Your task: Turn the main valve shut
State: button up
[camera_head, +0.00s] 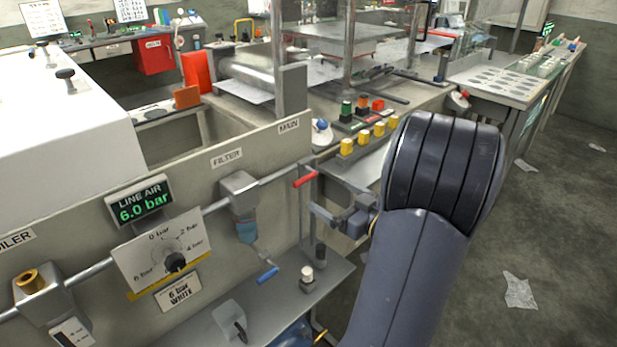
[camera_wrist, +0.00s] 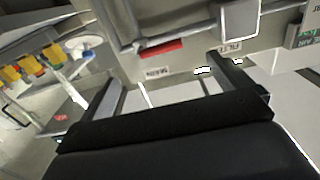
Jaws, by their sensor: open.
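The main valve's red handle (camera_head: 304,179) sits at the right end of the air pipe, below the MAIN label (camera_head: 289,126) on the grey panel. It also shows in the wrist view as a red bar (camera_wrist: 161,49) lying along the pipe. My gripper (camera_head: 322,203) is open and empty, just right of and slightly below the handle in the head view. In the wrist view, the red bar lies beyond the gap between my fingers (camera_wrist: 166,74), and neither finger touches it. Part of the valve body cannot be made out.
The LINE AIR display (camera_head: 139,202) reads 6.0 bar. A filter (camera_head: 240,195) hangs on the pipe left of the valve. A grey shelf (camera_head: 262,318) below carries small fittings. Yellow and colored buttons (camera_head: 362,137) stand behind my gripper. Open floor lies at right.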

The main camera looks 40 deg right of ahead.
aim_at(307, 181)
jog(key=w, duration=0.3)
jog(key=w+a, duration=0.1)
jog(key=w, duration=0.6)
jog(key=shift+a, duration=0.25)
jog(key=c, duration=1.3)
jog(key=shift+r, duration=0.1)
